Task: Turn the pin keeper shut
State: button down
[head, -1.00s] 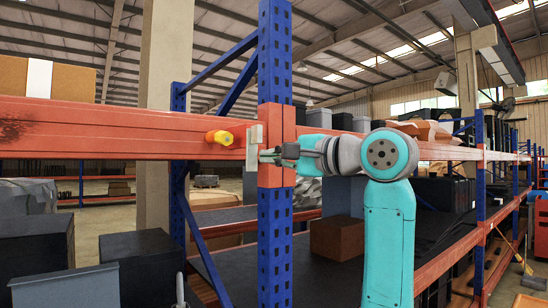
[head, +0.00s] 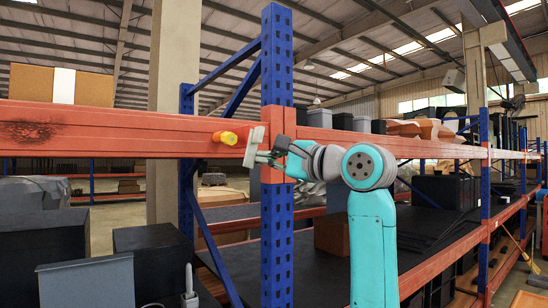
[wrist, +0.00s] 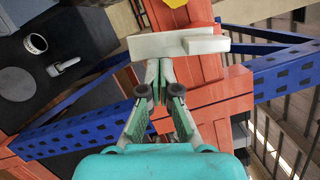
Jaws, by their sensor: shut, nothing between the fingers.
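The pin keeper is a pale flat bar (head: 254,146) at the right end of the orange beam, by the blue upright. In the head view it stands steeply, its top leaning slightly right. In the wrist view the keeper (wrist: 165,46) lies across the orange beam, with a smaller pale block at its right end. A yellow-orange pin (head: 225,138) sticks out of the beam to the keeper's left. My gripper (head: 265,157) is shut and empty, beside the keeper. In the wrist view its fingertips (wrist: 153,64) are at the keeper's lower edge; I cannot tell whether they touch.
The orange beam (head: 110,130) runs left, and a blue upright (head: 277,225) stands below my gripper. Black boxes (head: 40,240) fill the lower left. A brown box (head: 331,234) sits on the shelf behind my arm.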

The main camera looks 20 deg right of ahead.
aim_at(249, 156)
jog(key=m, duration=0.2)
jog(key=a+m+t, duration=0.1)
jog(key=m, duration=0.1)
jog(key=a+m, duration=0.1)
jog(key=m, duration=0.1)
jog(key=shift+s+a+f, duration=0.2)
jog(key=shift+s+a, duration=0.05)
jog(key=shift+s, duration=0.1)
jog(key=shift+s+a+r, duration=0.15)
jog(key=shift+a+r, duration=0.05)
jog(key=shift+a, duration=0.25)
jog(key=shift+s+a+r, duration=0.15)
jog(key=shift+a, duration=0.3)
jog(key=shift+s+a+r, duration=0.2)
jog(key=shift+a+r, duration=0.35)
jog(key=shift+a, duration=0.1)
jog(key=shift+a+r, duration=0.1)
jog(key=shift+r, duration=0.05)
